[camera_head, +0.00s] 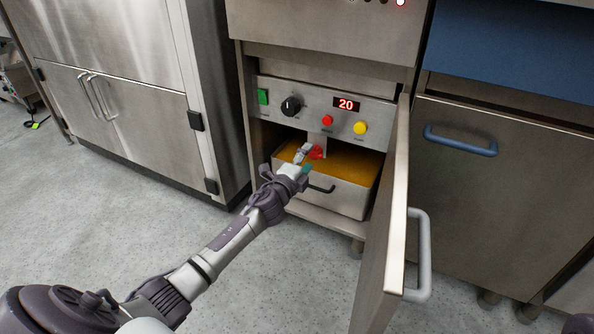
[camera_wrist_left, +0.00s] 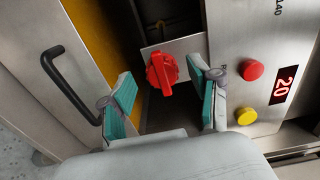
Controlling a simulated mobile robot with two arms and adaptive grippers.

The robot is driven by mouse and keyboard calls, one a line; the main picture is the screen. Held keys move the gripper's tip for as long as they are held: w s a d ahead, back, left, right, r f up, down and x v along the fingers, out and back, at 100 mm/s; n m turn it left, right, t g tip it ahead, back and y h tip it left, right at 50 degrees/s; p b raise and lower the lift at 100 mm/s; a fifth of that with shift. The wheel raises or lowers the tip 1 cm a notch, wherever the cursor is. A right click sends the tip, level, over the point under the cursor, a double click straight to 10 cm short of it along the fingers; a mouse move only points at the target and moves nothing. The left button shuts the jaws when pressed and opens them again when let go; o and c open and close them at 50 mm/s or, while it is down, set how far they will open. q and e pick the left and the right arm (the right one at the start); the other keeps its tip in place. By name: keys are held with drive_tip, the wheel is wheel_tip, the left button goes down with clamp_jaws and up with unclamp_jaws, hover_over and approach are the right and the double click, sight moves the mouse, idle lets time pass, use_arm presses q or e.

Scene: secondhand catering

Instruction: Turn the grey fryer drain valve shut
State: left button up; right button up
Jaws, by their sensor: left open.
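The fryer's drain valve shows as a red knob (camera_head: 316,152) on a pale plate below the control panel, inside the open cabinet. In the left wrist view the red knob (camera_wrist_left: 162,72) sits between and just beyond the two teal-padded fingers. My left gripper (camera_head: 304,160) is open in front of the knob, and it also shows in the left wrist view (camera_wrist_left: 163,88). The fingers look apart from the knob, but contact is hard to judge. No grey valve handle shows. My right gripper is out of view.
The open cabinet door (camera_head: 384,230) stands to the right of my arm. A steel oil pan (camera_head: 335,191) with a black handle (camera_head: 321,189) lies under the valve. The control panel (camera_head: 270,84) with knob, buttons and a display reading 20 is just above.

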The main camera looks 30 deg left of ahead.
use_arm(q)
drive_tip(key=s, duration=1)
drive_tip(key=shift+s+d, duration=0.3)
drive_tip(key=shift+s, duration=0.05)
